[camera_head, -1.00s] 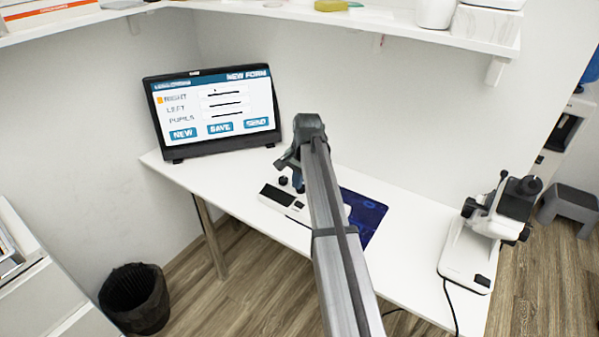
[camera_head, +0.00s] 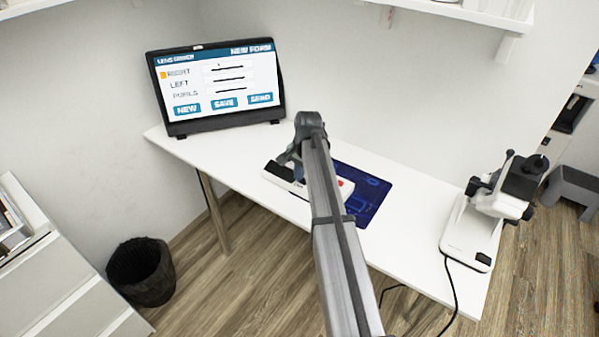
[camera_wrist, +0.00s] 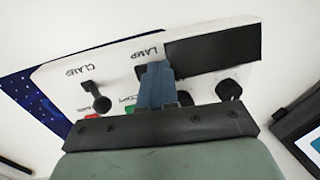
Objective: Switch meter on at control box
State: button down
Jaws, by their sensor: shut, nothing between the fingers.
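The control box (camera_wrist: 115,75) is a white panel in the wrist view, with CLAMP and LAMP labels and a black display (camera_wrist: 213,48). A black lever switch (camera_wrist: 98,98) sits below CLAMP, and a black knob (camera_wrist: 229,89) sits below the display. My gripper (camera_wrist: 156,72) is shut and empty, its blue fingers over the panel just below LAMP. They hide whatever is directly behind them; contact cannot be told. Parts of a green and a red button show at my gripper's edge. In the head view my arm partly covers the box (camera_head: 277,173).
A dark blue mat (camera_head: 372,198) lies by the box. A white and black optical instrument (camera_head: 468,232) stands at the table's right, with a cable. A screen (camera_head: 218,87) stands at the back left. A bin (camera_head: 140,270) is on the floor. The table (camera_head: 420,195) is clear between mat and instrument.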

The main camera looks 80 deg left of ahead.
aim_at(304, 183)
jog(key=shift+s+a+f+t, duration=0.1)
jog(key=shift+a+f+t, duration=0.15)
jog(key=shift+t, duration=0.05)
jog(key=shift+d, duration=0.3)
jog(key=shift+w+d+r, duration=0.2)
jog(key=shift+w+d, duration=0.25)
jog(key=shift+w, duration=0.15)
jog(key=shift+r, duration=0.1)
notch_tip(304, 183, up, 14)
jog(key=w+d, duration=0.1)
jog(key=shift+w+d, duration=0.2)
jog(key=shift+d, duration=0.05)
jog(key=shift+s+f, duration=0.1)
jog(key=shift+f, duration=0.1)
jog(key=shift+s+a, duration=0.4)
jog(key=shift+s, duration=0.05)
